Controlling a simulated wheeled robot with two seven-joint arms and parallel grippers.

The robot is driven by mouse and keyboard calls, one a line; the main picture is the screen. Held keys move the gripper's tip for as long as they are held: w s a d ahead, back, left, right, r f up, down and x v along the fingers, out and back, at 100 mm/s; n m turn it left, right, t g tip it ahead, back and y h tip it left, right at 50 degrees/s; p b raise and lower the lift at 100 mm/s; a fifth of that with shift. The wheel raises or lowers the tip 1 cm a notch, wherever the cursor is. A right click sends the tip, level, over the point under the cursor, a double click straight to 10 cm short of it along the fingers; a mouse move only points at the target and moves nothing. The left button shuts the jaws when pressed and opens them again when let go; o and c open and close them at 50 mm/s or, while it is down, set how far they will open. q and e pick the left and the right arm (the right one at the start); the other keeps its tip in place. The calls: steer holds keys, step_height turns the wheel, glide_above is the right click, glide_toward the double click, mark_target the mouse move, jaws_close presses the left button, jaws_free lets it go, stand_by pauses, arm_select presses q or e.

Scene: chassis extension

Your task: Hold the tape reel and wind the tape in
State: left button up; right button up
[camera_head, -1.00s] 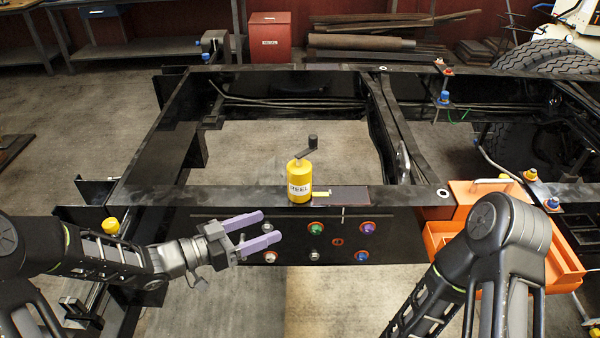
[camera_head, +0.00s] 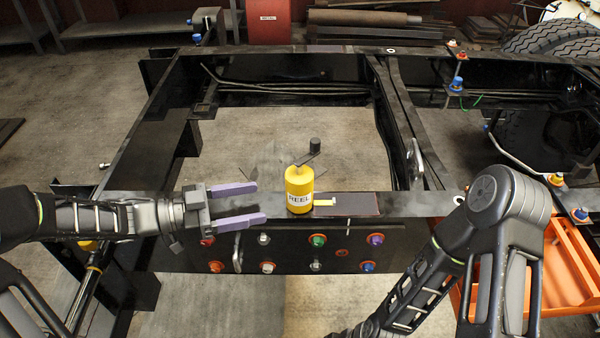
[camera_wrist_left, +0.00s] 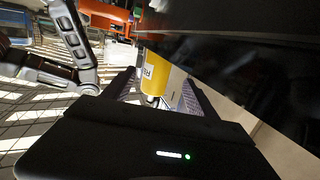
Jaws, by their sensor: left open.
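The yellow tape reel (camera_head: 299,190), labelled REEL, stands upright on the near black chassis beam, with a dark crank handle (camera_head: 310,150) on top. A short yellow tape end (camera_head: 325,202) sticks out of its right side. My left gripper (camera_head: 262,203) is open, with purple fingers pointing right at the reel, just left of it and apart from it. In the left wrist view the reel (camera_wrist_left: 155,75) shows between and beyond the two fingers (camera_wrist_left: 157,90). My right arm comes in at the lower right of the head view, but its gripper is out of view.
The black chassis frame (camera_head: 160,120) surrounds an open gap behind the reel. Coloured fittings (camera_head: 317,240) line the near beam's front face below. An orange tray (camera_head: 560,270) is at the right, beside my right arm. A dark flat strip (camera_head: 358,203) lies right of the reel.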

mark_target(294, 196)
arm_select(q)
steer(key=shift+s+r, duration=0.1)
steer(key=shift+s, duration=0.15)
steer(key=shift+w+d, duration=0.15)
steer(key=shift+w+d+f+b, duration=0.1)
steer(key=shift+d+f+b, duration=0.1)
steer(key=shift+d+b, duration=0.25)
steer(key=b+x, duration=0.2)
steer(key=x, duration=0.5)
steer(key=shift+r, duration=0.1)
steer(key=shift+x, duration=0.9)
arm_select(e)
steer(key=shift+f, duration=1.4)
arm_select(q)
steer(key=c, duration=0.8)
steer(key=shift+c, duration=0.2)
arm_select(e)
steer(key=shift+o, duration=0.4)
